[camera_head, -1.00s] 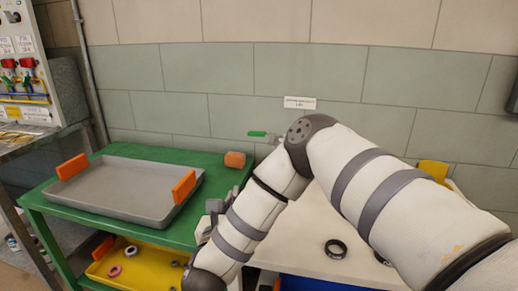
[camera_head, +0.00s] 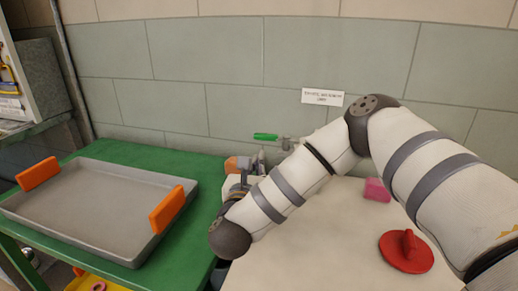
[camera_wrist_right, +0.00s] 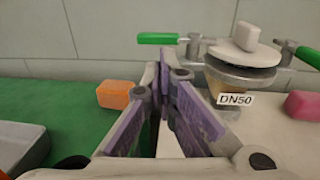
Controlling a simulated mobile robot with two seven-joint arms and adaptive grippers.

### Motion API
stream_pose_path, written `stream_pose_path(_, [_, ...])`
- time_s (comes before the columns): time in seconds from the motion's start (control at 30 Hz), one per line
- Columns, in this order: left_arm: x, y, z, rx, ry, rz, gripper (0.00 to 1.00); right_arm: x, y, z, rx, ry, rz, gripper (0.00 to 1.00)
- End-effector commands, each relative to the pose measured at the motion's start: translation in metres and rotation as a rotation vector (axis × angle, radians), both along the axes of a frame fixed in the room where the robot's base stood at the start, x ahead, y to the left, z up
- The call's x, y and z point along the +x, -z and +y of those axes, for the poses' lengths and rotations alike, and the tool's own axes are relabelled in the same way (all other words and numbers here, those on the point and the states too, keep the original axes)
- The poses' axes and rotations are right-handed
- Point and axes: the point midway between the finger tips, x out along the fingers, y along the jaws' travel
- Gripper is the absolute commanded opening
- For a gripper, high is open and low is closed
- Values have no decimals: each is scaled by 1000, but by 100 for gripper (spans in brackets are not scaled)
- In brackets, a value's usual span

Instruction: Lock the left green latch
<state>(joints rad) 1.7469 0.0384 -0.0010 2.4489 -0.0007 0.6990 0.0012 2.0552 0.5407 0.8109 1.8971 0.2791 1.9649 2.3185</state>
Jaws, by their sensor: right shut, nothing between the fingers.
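The left green latch (camera_head: 265,137) sticks out to the left in front of the tiled wall, beyond my right arm. In the right wrist view the same left green latch (camera_wrist_right: 158,38) points left from a metal clamp beside a round lid (camera_wrist_right: 240,55), above a DN50 label (camera_wrist_right: 235,99). A second green latch (camera_wrist_right: 308,56) shows at the right edge. My right gripper (camera_wrist_right: 166,92), with purple finger pads, is shut and empty, below and in front of the left latch and apart from it. In the head view my forearm partly hides the gripper and the fitting. My left gripper is out of view.
An orange block (camera_head: 232,163) sits on the green bench (camera_head: 190,165), left of the gripper. A grey tray (camera_head: 90,205) with orange handles stands farther left. On the pale tabletop (camera_head: 310,240) are a pink block (camera_head: 377,189) and a red disc (camera_head: 405,252).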

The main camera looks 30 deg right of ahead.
Motion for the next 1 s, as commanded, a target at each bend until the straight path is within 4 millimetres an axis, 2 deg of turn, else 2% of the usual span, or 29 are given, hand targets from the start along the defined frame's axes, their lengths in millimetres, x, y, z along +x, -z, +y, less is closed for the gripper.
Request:
stream_pose_path(0.03, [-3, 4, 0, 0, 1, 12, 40, 7, 5, -8, -1, 4, 5, 0])
stream_pose_path(0.2, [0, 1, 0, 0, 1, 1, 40, 34, -3, -34, -2, 3, -6, 0])
stream_pose_path(0.4, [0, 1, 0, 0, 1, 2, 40, 58, -3, -55, -2, 0, -5, 0])
stream_pose_path(0.57, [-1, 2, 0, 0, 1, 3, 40, 65, -3, -62, -1, -1, -5, 0])
stream_pose_path(0.9, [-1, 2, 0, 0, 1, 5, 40, 67, -2, -63, 0, -1, -3, 0])
stream_pose_path(1.0, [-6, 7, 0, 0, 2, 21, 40, 74, 1, -68, -1, 1, -1, 0])
